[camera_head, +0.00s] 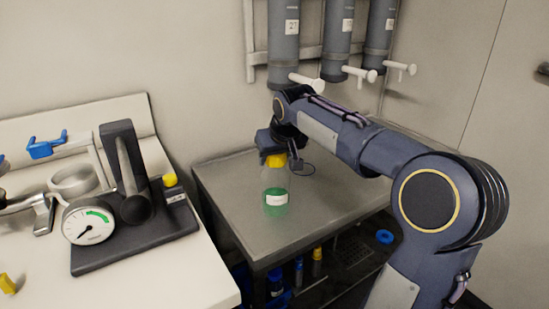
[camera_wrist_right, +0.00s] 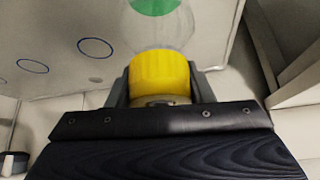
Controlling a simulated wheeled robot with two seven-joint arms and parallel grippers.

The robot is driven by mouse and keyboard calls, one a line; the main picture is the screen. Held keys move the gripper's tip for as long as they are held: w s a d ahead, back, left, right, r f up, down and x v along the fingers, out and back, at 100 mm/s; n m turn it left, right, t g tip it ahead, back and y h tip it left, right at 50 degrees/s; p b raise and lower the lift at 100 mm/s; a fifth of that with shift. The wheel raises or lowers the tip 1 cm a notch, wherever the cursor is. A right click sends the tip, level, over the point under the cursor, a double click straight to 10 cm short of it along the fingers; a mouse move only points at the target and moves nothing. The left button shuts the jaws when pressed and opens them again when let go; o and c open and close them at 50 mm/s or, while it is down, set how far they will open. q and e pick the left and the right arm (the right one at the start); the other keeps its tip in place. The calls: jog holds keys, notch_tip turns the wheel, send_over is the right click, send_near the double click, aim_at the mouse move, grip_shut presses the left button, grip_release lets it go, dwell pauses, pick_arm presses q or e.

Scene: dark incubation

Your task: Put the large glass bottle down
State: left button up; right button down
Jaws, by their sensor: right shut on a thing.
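The large glass bottle (camera_head: 275,187) is clear, with a yellow cap, a white label and green contents low inside. It is upright at the grey metal table (camera_head: 232,208), left of the table's middle; I cannot tell whether its base touches the top. My right gripper (camera_head: 276,160) is shut on the yellow cap from above and behind. In the right wrist view, the cap (camera_wrist_right: 160,74) sits between the two fingers of the gripper (camera_wrist_right: 160,85), with the clear bottle body and green contents beyond. My left gripper is not in view.
A white counter (camera_head: 190,275) on the left carries a device with a round gauge (camera_head: 90,222). Grey cylinders with white taps (camera_head: 362,74) hang on the wall behind. Blue and yellow items (camera_head: 298,272) stand below the table. The table's right part is mostly clear.

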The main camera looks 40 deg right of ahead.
jog(key=shift+r, duration=0.1)
jog(key=c, duration=0.7)
grip_release()
jog(key=shift+s+a+r, duration=0.1)
jog(key=shift+s+r, duration=0.1)
jog(key=shift+r, duration=0.2)
jog(key=p+v, duration=0.2)
jog(key=v, duration=0.9)
jog(key=shift+p, duration=0.35)
